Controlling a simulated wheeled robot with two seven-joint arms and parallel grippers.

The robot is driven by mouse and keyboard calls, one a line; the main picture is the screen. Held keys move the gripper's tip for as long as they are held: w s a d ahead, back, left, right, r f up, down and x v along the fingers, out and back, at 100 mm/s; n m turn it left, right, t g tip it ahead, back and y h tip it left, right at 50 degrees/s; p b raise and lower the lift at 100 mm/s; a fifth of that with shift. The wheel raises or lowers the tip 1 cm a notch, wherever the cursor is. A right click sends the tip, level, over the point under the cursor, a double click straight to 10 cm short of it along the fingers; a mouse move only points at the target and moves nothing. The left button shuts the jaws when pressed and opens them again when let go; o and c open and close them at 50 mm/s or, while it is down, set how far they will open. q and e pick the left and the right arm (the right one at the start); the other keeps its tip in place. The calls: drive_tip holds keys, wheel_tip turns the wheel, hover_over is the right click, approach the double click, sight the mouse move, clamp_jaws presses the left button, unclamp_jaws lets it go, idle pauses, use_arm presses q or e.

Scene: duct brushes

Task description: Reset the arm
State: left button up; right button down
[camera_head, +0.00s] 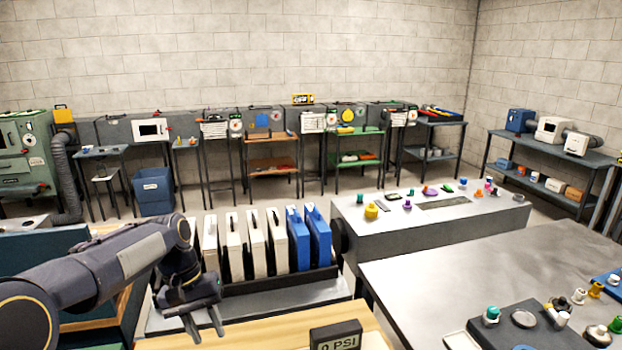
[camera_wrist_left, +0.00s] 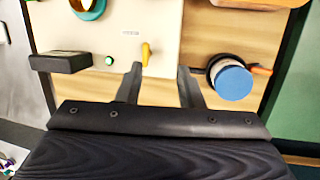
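My left arm (camera_head: 120,262) comes in from the left in the head view, bent at the elbow with the hand hanging down. My left gripper (camera_head: 205,333) is over the near wooden bench, in front of the row of white and blue cases. Its fingers are apart with nothing between them. In the left wrist view the open gripper (camera_wrist_left: 159,70) is above a pale panel with a small yellow lever (camera_wrist_left: 146,52) and a green button (camera_wrist_left: 109,60). A blue-capped cylinder (camera_wrist_left: 232,82) is right of the fingers. My right arm and gripper do not show.
White cases (camera_head: 255,243) and blue cases (camera_head: 317,235) stand in a rack beyond the gripper. A "0 PSI" display (camera_head: 336,338) sits at the bench front. A grey table (camera_head: 450,275) with small parts is on the right. Air above the cases is clear.

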use_arm(q)
drive_tip(key=s+a+r+t+h, duration=0.1)
drive_tip(key=s+r+t, duration=0.15)
drive_tip(key=s, duration=0.65)
drive_tip(key=s+r+t, duration=0.1)
drive_tip(key=s+t, duration=0.2)
drive_tip(key=s, duration=0.7)
drive_tip(key=s+d+f+t, duration=0.1)
drive_tip(key=s+f, duration=0.2)
drive_tip(key=s, duration=0.3)
drive_tip(key=shift+d+f+m+t, duration=0.3)
drive_tip(key=shift+m+t, duration=0.05)
drive_tip(key=shift+m, duration=0.05)
idle(1.1)
